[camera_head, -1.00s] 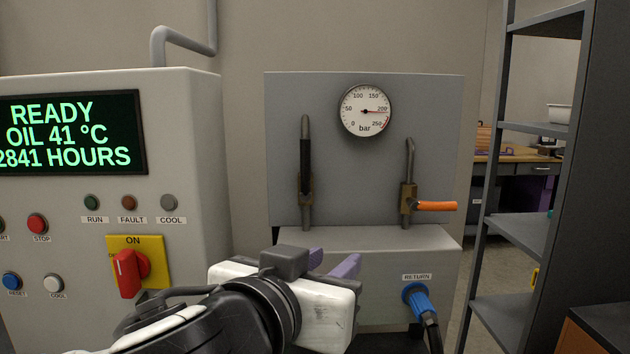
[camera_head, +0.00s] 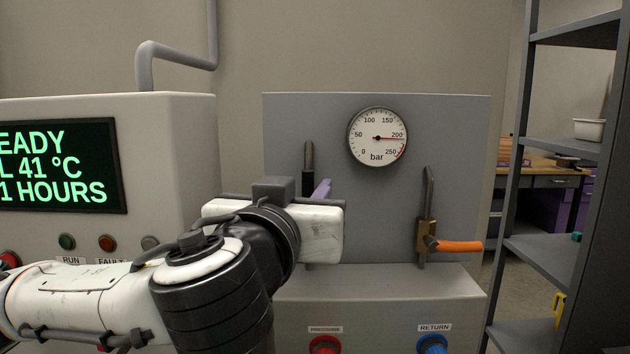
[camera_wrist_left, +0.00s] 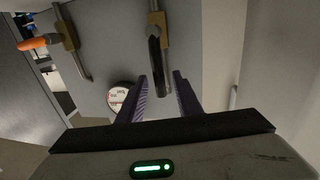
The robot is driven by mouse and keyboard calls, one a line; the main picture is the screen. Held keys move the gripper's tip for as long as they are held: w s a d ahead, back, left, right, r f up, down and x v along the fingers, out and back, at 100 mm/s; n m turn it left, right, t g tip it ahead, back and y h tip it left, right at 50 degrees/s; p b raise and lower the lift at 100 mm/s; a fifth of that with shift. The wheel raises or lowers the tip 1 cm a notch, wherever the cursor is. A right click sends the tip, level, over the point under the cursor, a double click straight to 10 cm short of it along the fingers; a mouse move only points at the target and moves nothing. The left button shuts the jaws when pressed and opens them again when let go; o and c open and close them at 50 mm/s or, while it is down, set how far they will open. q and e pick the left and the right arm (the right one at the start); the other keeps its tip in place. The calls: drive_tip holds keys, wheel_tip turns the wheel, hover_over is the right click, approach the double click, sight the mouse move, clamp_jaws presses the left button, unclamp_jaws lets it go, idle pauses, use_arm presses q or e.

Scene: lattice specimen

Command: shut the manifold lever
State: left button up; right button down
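A gauge panel (camera_head: 455,130) carries two levers on pipes. The left lever (camera_head: 308,186) has a black handle lying upright along its pipe; its lower part is hidden behind my left gripper (camera_head: 321,188). The right lever (camera_head: 459,246) is orange and points sideways to the right, across its pipe. In the left wrist view my left gripper (camera_wrist_left: 160,76) is open, with its purple fingers apart. The black lever (camera_wrist_left: 154,65) shows there between and ahead of the fingertips; I cannot tell whether they touch it. The orange lever (camera_wrist_left: 31,44) is off to the left. My right gripper is not in view.
A round pressure gauge (camera_head: 377,137) reads about 200 bar. A cabinet (camera_head: 180,150) with a green display stands at the left. Below the panel are red and blue couplings (camera_head: 432,344). A grey shelf rack (camera_head: 560,150) stands at the right.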

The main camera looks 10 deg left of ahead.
use_arm(q)
drive_tip(key=shift+w, duration=0.85)
clamp_jaws()
drive_tip(key=shift+w, duration=0.1)
